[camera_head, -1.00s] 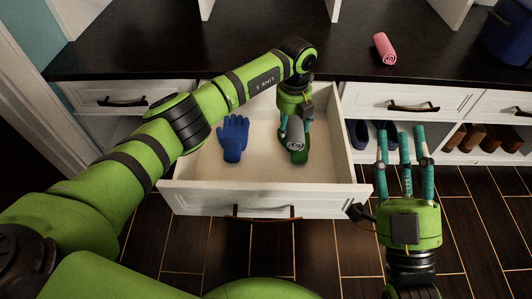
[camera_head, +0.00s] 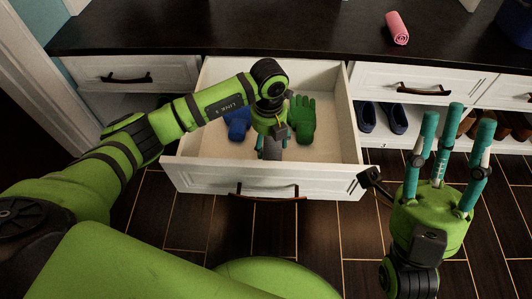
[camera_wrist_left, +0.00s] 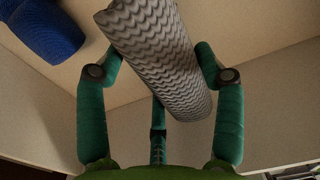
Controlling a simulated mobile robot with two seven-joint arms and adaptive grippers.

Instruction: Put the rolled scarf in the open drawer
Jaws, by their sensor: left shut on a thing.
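The grey rolled scarf, with a wavy zigzag pattern, shows in the left wrist view (camera_wrist_left: 160,55) between my left gripper's teal fingers (camera_wrist_left: 160,90). In the head view the scarf (camera_head: 272,152) is partly hidden by my left gripper (camera_head: 270,142), which is shut on it and points down inside the open drawer's outline, near its front. The white drawer (camera_head: 320,182) is pulled out under the dark counter. I cannot tell whether the scarf touches the drawer floor. My right gripper (camera_head: 457,125) is open and empty, fingers up, to the right of the drawer.
A blue glove (camera_head: 237,123), partly hidden by my arm, and a green glove (camera_head: 302,118) lie in the drawer. A pink roll (camera_head: 397,28) lies on the counter (camera_head: 300,30). Blue shoes (camera_head: 397,118) stand on a shelf to the right.

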